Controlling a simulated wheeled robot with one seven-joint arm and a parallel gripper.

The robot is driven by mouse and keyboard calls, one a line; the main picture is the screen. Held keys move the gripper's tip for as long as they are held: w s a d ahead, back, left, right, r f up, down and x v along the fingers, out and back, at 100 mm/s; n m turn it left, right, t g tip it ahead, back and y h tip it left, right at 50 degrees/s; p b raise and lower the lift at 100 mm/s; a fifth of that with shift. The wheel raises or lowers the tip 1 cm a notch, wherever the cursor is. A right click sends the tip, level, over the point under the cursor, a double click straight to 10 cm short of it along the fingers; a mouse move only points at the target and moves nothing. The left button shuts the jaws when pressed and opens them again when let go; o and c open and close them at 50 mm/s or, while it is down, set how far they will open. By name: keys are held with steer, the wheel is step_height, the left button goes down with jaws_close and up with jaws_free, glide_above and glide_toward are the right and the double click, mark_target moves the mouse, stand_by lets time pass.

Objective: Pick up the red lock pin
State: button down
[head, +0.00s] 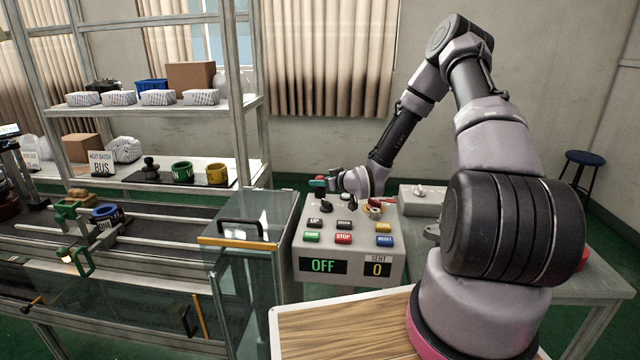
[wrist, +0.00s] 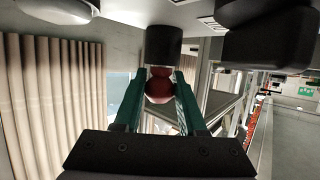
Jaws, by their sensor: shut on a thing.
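The red lock pin (wrist: 159,90) shows in the wrist view as a dark red rounded head between two green fingers. My gripper (wrist: 158,84) is shut on it, with one finger on each side. A black cylinder (wrist: 163,45) lies right beyond the red head; I cannot tell whether the pin is still seated in it. In the head view my gripper (head: 319,185) is at the back left of the grey control panel, small and partly hidden by its own wrist. Only a small bit of red shows there.
The control panel (head: 299,240) carries several coloured buttons, a black knob (head: 326,206) and a display reading OFF. A glass guard (head: 250,229) and conveyor stand to its left. A grey box (head: 410,198) is to its right. Shelves stand behind left.

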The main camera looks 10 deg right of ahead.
mark_target(320, 176)
step_height(320, 176, up, 15)
stand_by(0.8)
steer(key=shift+f, duration=0.1)
